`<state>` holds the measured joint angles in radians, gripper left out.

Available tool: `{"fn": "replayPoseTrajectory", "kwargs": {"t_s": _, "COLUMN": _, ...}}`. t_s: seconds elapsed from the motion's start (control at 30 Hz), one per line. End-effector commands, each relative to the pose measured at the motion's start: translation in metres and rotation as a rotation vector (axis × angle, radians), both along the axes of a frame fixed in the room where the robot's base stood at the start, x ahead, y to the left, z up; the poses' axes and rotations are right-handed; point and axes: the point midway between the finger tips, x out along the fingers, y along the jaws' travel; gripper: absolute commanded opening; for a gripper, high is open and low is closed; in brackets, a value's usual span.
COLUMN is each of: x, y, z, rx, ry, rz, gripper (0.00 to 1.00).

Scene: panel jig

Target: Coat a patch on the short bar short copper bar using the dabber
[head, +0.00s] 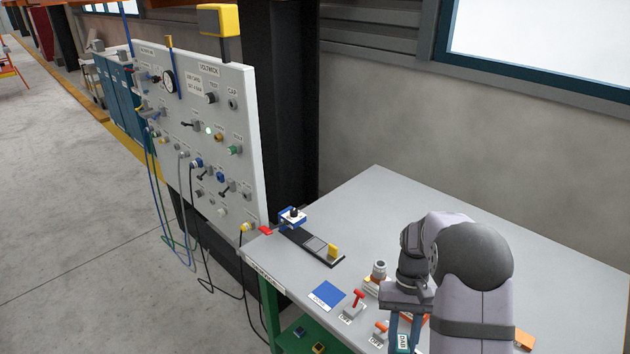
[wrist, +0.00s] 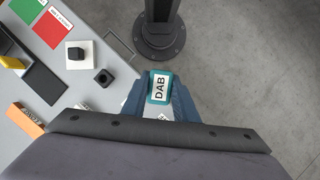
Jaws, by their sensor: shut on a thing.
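My gripper (head: 404,330) is at the front of the grey bench in the head view, pointing down. Its blue fingers (wrist: 158,100) are shut on the dabber (wrist: 159,86), a teal block with a white "DAB" label. The dabber also shows low in the head view (head: 402,343). An orange bar-like piece (wrist: 27,119) with a pale label lies on the bench at the left of the wrist view. I cannot tell whether it is the short copper bar. The gap between the dabber and the bench is unclear.
The bench (head: 375,200) is clear at the back. A dark strip fixture with a yellow block (head: 333,249), a blue pad (head: 327,295) and red-handled switches (head: 357,299) line its left side. A control panel (head: 205,140) with hanging cables stands beyond. A dark post (wrist: 160,30) shows in the wrist view.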

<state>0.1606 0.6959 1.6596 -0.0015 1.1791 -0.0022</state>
Motion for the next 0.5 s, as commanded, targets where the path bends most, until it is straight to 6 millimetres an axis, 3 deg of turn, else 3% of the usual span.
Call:
{"fn": "replayPoseTrajectory", "kwargs": {"t_s": 0.03, "x": 0.005, "y": 0.015, "z": 0.003, "rx": -0.001, "ry": -0.002, "rz": 0.041, "gripper": 0.08}}
{"fn": "replayPoseTrajectory", "kwargs": {"t_s": 0.2, "x": 0.01, "y": 0.045, "z": 0.009, "rx": 0.0, "ry": 0.0, "rz": 0.125, "gripper": 0.08}}
{"fn": "replayPoseTrajectory", "kwargs": {"t_s": 0.5, "x": 0.01, "y": 0.059, "z": 0.009, "rx": 0.0, "ry": 0.0, "rz": 0.16, "gripper": 0.08}}
